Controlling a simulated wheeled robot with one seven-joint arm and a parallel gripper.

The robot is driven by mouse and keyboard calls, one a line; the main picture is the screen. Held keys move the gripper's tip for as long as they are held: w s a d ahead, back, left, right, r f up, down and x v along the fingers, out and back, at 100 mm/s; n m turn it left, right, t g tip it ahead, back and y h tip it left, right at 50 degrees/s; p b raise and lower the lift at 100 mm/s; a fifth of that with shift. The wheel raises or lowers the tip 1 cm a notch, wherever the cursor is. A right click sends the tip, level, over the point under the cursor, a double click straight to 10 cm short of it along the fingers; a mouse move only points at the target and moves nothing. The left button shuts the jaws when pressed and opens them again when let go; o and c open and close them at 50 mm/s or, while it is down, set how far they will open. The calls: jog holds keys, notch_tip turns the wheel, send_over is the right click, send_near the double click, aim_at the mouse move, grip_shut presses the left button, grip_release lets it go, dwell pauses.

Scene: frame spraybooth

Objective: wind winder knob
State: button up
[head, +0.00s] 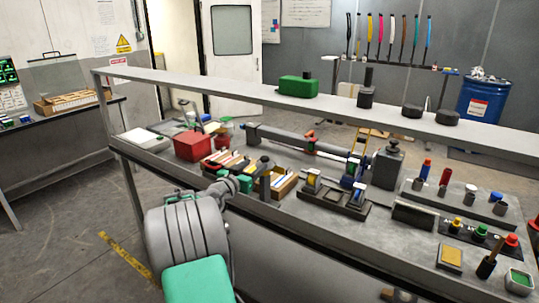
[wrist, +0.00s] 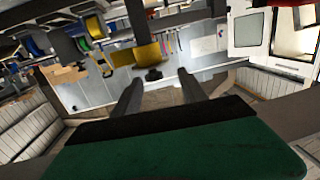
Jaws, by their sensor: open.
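A winder (head: 338,203) with a yellow spool (head: 313,181) and a blue spool (head: 348,181) stands near the front edge of the bench. I cannot make out its knob for certain; a small dark round piece (wrist: 153,74) shows between the fingertips in the wrist view, below a yellow part (wrist: 152,55). My gripper (head: 258,175) is left of the winder, over the front of the bench, partly hidden by my arm. In the wrist view my gripper (wrist: 160,77) has its two fingers apart, with nothing seen held between them.
Boxes of upright cards (head: 283,183) stand between my gripper and the winder. A red box (head: 193,146) sits further left. A grey canister (head: 386,165) and a stepped block with coloured pegs (head: 460,203) stand to the right. A long shelf (head: 215,90) runs above the bench.

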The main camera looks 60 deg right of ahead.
jog(key=shift+s+d+r+g+h+p, duration=0.15)
jog(key=shift+s+d+r, duration=0.1)
jog(key=shift+s+d, duration=0.25)
jog(key=shift+s+d+r+g+h+p, duration=0.2)
jog(key=shift+s+d, duration=0.1)
jog(key=shift+d, duration=0.3)
jog(key=d+p, duration=0.1)
jog(key=d, duration=0.5)
jog(key=shift+s+d+f+p, duration=0.1)
jog(key=shift+d+p, duration=0.2)
grip_shut()
